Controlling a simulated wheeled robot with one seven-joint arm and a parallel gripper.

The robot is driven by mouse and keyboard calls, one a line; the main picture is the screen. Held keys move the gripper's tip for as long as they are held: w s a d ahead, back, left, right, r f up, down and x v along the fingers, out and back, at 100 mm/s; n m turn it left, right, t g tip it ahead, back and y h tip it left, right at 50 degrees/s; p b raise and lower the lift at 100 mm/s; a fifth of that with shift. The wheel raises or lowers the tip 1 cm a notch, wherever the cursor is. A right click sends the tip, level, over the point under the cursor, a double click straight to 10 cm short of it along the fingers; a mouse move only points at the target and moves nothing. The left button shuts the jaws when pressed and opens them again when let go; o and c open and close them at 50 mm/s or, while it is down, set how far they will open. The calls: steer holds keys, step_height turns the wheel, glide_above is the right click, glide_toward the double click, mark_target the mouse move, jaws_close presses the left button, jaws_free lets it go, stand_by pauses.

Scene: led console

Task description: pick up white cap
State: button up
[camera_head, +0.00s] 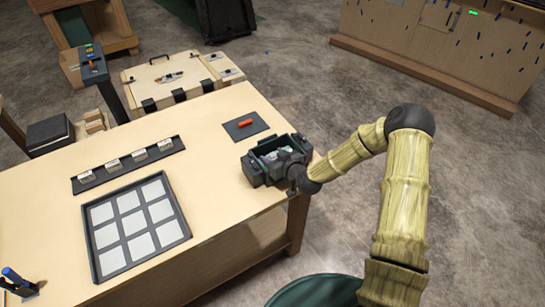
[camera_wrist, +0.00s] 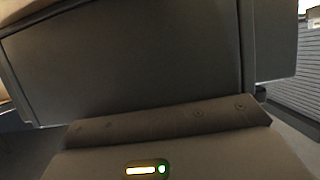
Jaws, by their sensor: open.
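No object stands out clearly as a white cap. Several small pale-topped blocks (camera_head: 138,155) sit in a row on a dark strip on the table, and I cannot tell whether one is the cap. My gripper (camera_head: 272,158) is open, at the table's right edge, well to the right of that row and below the orange piece in the head view. A small pale greenish patch shows between its dark parts; I cannot tell what it is. Dark grey panels fill most of the wrist view, with a yellow and green light at the bottom. No cap shows there.
The wooden table (camera_head: 225,195) holds a dark tray (camera_head: 184,240) of pale square tiles and a dark mat (camera_head: 237,132) with an orange piece (camera_head: 245,123). A wooden case (camera_head: 160,72) lies behind. A post (camera_head: 110,95) stands at the back edge. The table's middle is clear.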

mark_target(274, 156)
steer(key=shift+w, duration=0.1)
steer(key=shift+c, duration=0.8)
steer(key=shift+d, duration=0.2)
steer(key=c, duration=0.8)
steer(key=shift+a, duration=0.1)
steer(key=shift+c, duration=0.4)
steer(key=shift+a, duration=0.2)
steer(key=shift+d+r+b, duration=0.15)
steer(key=shift+r+b, duration=0.75)
steer(key=shift+r, duration=4.1)
